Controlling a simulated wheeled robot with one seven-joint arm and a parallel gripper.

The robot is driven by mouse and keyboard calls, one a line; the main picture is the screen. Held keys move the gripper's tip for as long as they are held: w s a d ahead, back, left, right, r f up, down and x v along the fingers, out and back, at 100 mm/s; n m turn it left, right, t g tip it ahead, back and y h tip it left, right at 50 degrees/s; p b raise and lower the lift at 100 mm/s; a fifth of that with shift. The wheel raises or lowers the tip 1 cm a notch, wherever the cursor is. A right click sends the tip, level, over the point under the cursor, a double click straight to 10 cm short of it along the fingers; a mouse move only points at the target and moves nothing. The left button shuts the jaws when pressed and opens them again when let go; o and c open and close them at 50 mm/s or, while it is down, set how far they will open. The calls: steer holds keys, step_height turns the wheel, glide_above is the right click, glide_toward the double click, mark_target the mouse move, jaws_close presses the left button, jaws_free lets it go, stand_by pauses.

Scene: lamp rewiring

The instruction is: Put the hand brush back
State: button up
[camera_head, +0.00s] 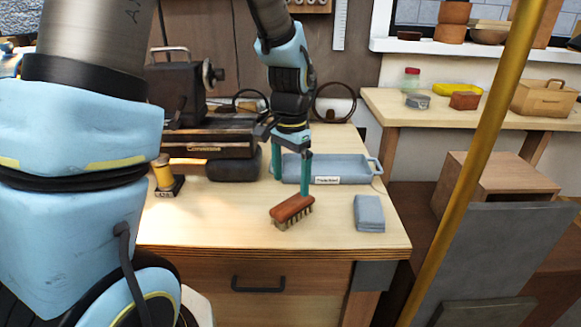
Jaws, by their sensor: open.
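A folded blue cloth (369,213) lies right of the brush. A yellow spool on a dark stand (164,177) and a dark machine (205,140) stand to the left. A yellow post (478,165) rises at right. The bench's front left (205,220) is clear.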

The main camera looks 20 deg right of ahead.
mark_target(291, 203)
steer(key=s+a+r+n+t, duration=0.1)
steer(key=a+n, duration=1)
steer(key=a, duration=1.2)
steer(key=shift+s+a+r+t, duration=0.3)
steer(key=shift+s+a+r, duration=0.05)
steer(key=shift+s+r, duration=0.15)
steer(key=shift+o, duration=0.4)
